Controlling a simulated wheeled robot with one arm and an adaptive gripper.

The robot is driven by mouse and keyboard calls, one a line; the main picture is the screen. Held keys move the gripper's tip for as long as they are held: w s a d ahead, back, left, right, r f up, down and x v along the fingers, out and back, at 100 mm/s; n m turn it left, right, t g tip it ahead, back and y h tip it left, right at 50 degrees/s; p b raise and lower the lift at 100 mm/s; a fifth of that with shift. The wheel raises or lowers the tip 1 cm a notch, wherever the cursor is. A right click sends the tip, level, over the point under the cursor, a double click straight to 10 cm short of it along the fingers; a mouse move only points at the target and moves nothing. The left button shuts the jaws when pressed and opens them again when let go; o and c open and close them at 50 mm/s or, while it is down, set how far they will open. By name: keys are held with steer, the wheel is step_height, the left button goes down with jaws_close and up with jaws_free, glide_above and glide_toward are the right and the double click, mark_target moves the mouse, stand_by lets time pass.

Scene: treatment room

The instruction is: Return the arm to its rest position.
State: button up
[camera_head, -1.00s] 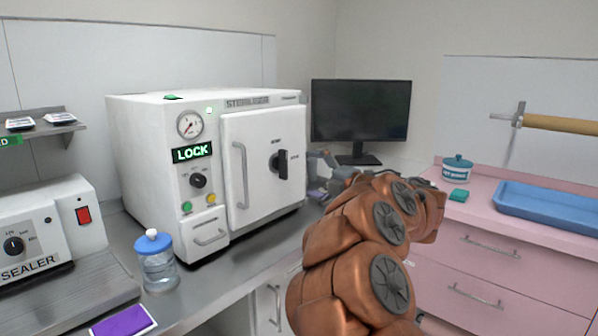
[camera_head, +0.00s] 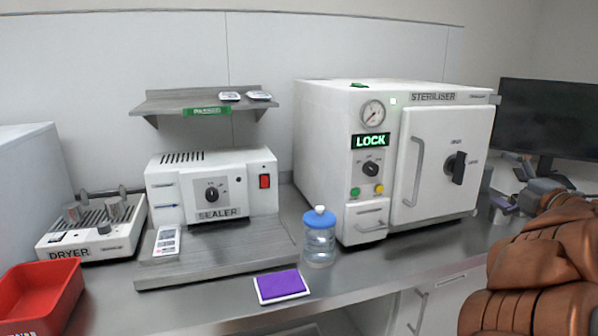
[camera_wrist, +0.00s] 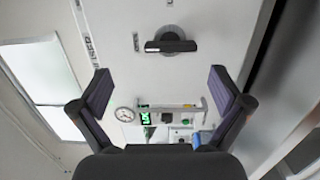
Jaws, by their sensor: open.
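My gripper shows in the wrist view (camera_wrist: 160,95) with its two dark fingers spread wide and nothing between them. In that view the front of the steriliser (camera_wrist: 190,75) lies beyond the fingers, with its dark door knob (camera_wrist: 170,45) and its gauge. In the head view my copper-coloured arm (camera_head: 540,265) is folded at the lower right edge, in front of the counter. The steriliser (camera_head: 445,165) stands left of it with its door shut and a green LOCK display lit.
A blue-lidded water bottle (camera_head: 319,240) and a purple pad (camera_head: 281,285) are on the steel counter. A sealer (camera_head: 215,185), a dryer (camera_head: 95,230) and a red tray (camera_head: 40,295) stand to the left. A shelf (camera_head: 180,100) hangs above the sealer. A monitor (camera_head: 550,115) stands at right.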

steer(key=d+r+m+h, duration=0.4)
steer(key=m+h, duration=0.4)
steer(key=h, duration=0.1)
steer(key=s+a+f+m+g+h, duration=0.1)
steer(key=s+a+f+m+g, duration=0.1)
steer(key=s+f+m+g, duration=0.4)
steer(key=s+a+f+m+g+h, duration=0.1)
steer(key=s+a+f+m+g, duration=0.3)
steer(key=f, duration=0.3)
steer(key=s+a+f+m+g+y, duration=0.2)
steer(key=s+a+f+g+y, duration=0.5)
steer(key=s+a+f, duration=1.25)
steer(key=s+a+g+y, duration=0.2)
steer(key=s+a+g, duration=0.2)
steer(key=s+a, duration=0.6)
step_height(320, 180, up, 18)
steer(key=w+t+p, duration=0.1)
steer(key=p, duration=1.4)
steer(key=shift+w+f+n+p, duration=0.2)
steer(key=shift+w+n+p, duration=0.1)
steer(key=shift+w+p, duration=0.05)
